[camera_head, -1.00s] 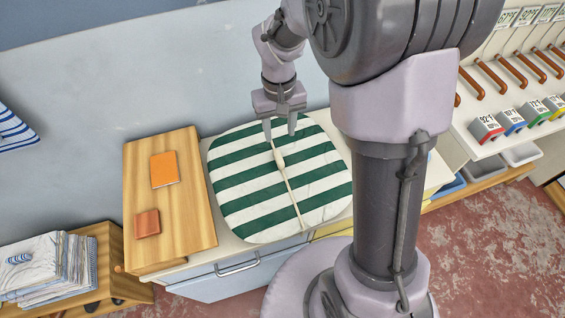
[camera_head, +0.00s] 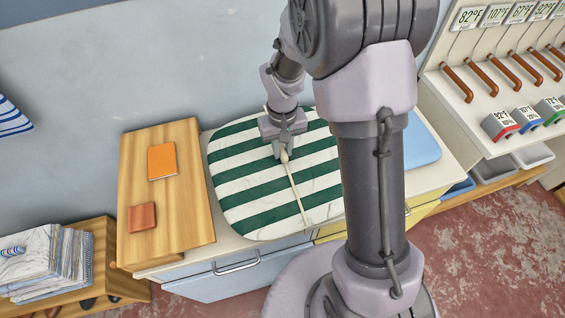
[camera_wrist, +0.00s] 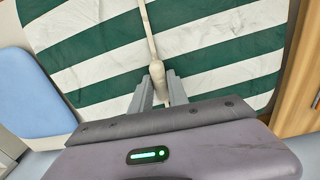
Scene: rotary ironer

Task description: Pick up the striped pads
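The striped pads (camera_head: 245,179) lie flat on the counter as one rounded green-and-white shape, seen in the head view. A pale cord (camera_head: 297,199) with a thicker pale toggle (camera_head: 284,156) runs across their middle. My gripper (camera_head: 279,151) is down at the toggle, over the middle of the pads. In the wrist view, the pads (camera_wrist: 99,45) fill the upper part. My gripper's fingers (camera_wrist: 158,92) sit close together around the toggle (camera_wrist: 166,70) and look shut on it. The exact contact is partly hidden by the fingers.
A wooden board (camera_head: 186,222) with an orange book (camera_head: 161,161) and a brown item (camera_head: 142,216) is left of the pads. A blue pad (camera_head: 421,143) lies to the right. Folded cloths (camera_head: 45,262) are at lower left. Handles and coloured boxes (camera_head: 500,125) are at right.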

